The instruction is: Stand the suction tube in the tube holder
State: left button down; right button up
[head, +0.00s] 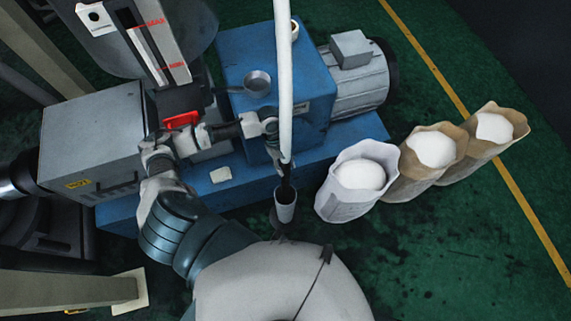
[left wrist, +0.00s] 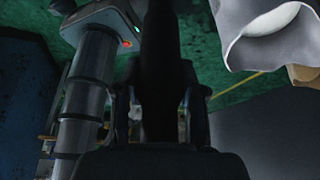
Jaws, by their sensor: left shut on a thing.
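The suction tube shows in the head view as a long white length (head: 285,75) with a dark lower end (head: 287,181). My left gripper (head: 277,152) is shut on it near the bottom of the white length. In the left wrist view the dark tube (left wrist: 163,50) stands between the two fingers (left wrist: 160,115). The tube holder, a small grey cup (head: 285,212), is right below the gripper. The dark end overlaps the cup's mouth; I cannot tell how far inside it is. The tube looks nearly upright. My right gripper is not in view.
A blue machine (head: 240,55) with a grey motor (head: 358,85) stands behind. A white sack (head: 345,203) is close to the right of the holder, with two brown sacks (head: 405,180) beyond. A grey box (head: 90,135) is at left. Green floor is free at lower right.

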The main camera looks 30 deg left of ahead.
pick_arm(q)
jog(key=c, duration=0.6)
grip_release()
jog(key=v, duration=1.2)
jog(key=shift+f, duration=0.1)
